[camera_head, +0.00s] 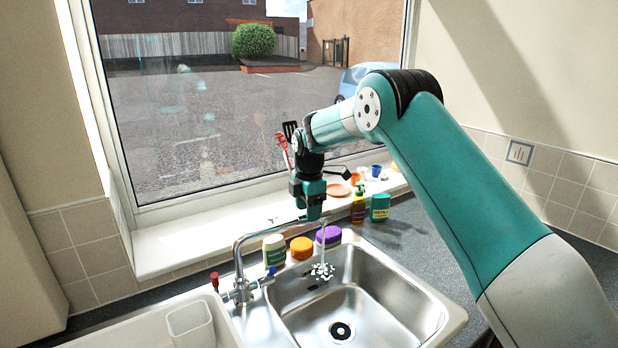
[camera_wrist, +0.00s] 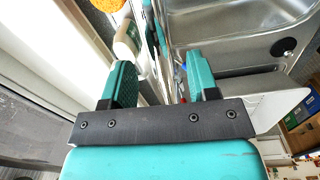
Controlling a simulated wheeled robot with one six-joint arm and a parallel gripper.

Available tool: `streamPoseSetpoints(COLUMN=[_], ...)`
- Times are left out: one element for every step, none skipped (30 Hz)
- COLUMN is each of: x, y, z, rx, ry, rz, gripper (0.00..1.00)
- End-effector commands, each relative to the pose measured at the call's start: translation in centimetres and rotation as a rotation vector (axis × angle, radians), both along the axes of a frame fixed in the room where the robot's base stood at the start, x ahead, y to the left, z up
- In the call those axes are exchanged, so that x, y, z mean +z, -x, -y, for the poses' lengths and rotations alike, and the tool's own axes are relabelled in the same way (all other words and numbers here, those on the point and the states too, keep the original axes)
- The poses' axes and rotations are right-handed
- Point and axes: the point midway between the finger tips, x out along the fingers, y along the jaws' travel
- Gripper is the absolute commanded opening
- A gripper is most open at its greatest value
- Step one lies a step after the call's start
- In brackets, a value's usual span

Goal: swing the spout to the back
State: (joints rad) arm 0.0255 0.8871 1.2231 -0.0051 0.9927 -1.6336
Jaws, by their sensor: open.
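The chrome tap spout (camera_head: 237,250) rises from the tap body (camera_head: 242,292) and arches to the right over the sink (camera_head: 380,300). A stream of water (camera_head: 322,250) falls from near its end and splashes into the back of the basin. My gripper (camera_head: 313,214) points down at the spout's outer end, which it partly hides. In the wrist view my gripper (camera_wrist: 160,78) has its two teal fingers apart. A chrome strip, probably the spout (camera_wrist: 154,50), runs between them; I cannot tell whether either finger touches it.
The window sill (camera_head: 190,240) lies behind.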

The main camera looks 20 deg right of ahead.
Motion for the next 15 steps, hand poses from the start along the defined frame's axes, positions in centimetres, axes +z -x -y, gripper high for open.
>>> streamPoseSetpoints(x=[0.9, 1.6, 2.6, 3.4, 4.2, 5.3, 6.0, 6.8, 7.9, 8.7, 9.4, 10.3, 11.0, 11.6, 12.3], y=[0.0, -0.1, 0.0, 0.1, 0.1, 0.1, 0.1, 0.2, 0.2, 0.2, 0.3, 0.3, 0.3, 0.4, 0.4], z=[0.0, 0.0, 0.0, 0.0, 0.0, 0.0, 0.0, 0.0, 0.0, 0.0, 0.0, 0.0, 0.0, 0.0, 0.0], rx=[0.000, 0.000, 0.000, 0.000, 0.000, 0.000, 0.000, 0.000, 0.000, 0.000, 0.000, 0.000, 0.000, 0.000, 0.000], ry=[0.000, 0.000, 0.000, 0.000, 0.000, 0.000, 0.000, 0.000, 0.000, 0.000, 0.000, 0.000, 0.000, 0.000, 0.000], rz=[0.007, 0.008, 0.008, 0.008, 0.008, 0.009, 0.008, 0.007, 0.007, 0.008, 0.007, 0.007, 0.006, 0.006, 0.006], gripper=[0.54, 0.54, 0.54, 0.54, 0.54, 0.54, 0.54, 0.54, 0.54, 0.54, 0.54, 0.54, 0.54, 0.54, 0.54])
